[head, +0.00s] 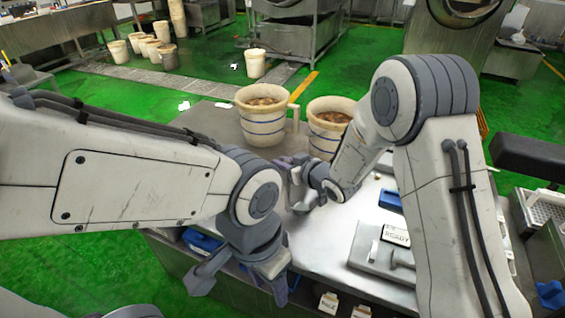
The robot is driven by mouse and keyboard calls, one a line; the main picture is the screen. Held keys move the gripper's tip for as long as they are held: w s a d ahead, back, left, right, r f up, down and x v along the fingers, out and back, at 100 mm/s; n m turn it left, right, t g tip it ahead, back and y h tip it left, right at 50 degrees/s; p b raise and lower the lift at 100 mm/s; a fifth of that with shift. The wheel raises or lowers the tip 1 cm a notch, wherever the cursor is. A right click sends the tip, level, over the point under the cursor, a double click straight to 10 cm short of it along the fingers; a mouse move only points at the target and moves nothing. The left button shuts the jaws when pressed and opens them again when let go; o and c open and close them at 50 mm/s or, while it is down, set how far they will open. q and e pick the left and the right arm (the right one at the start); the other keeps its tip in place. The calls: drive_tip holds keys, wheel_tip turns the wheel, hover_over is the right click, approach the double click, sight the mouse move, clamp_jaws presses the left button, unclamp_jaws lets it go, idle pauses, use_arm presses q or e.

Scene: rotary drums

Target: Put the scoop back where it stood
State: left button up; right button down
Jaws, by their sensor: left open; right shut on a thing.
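My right gripper (298,181) is at the table's back edge, just in front of the two buckets. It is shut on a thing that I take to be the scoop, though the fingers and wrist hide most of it. A cream upright piece (295,118) shows between the buckets above this gripper; I cannot tell whether it is part of the scoop or of a bucket. My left gripper (240,284) is open and empty, low at the front left edge of the table.
Two cream buckets with brown contents, a left one (262,128) and a right one (322,143), stand behind the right gripper. A metal plate with a READY sign (396,236) and a blue item (391,201) lie on the table (325,240). My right arm covers the table's right part.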

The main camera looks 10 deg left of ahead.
drive_tip(key=shift+f+b, duration=0.35)
drive_tip(key=shift+f, duration=0.05)
unclamp_jaws()
drive_tip(key=shift+r, duration=0.1)
drive_tip(key=p+v, duration=0.1)
drive_tip(key=v, duration=0.8)
drive_tip(key=shift+p, duration=0.4)
idle(0.7)
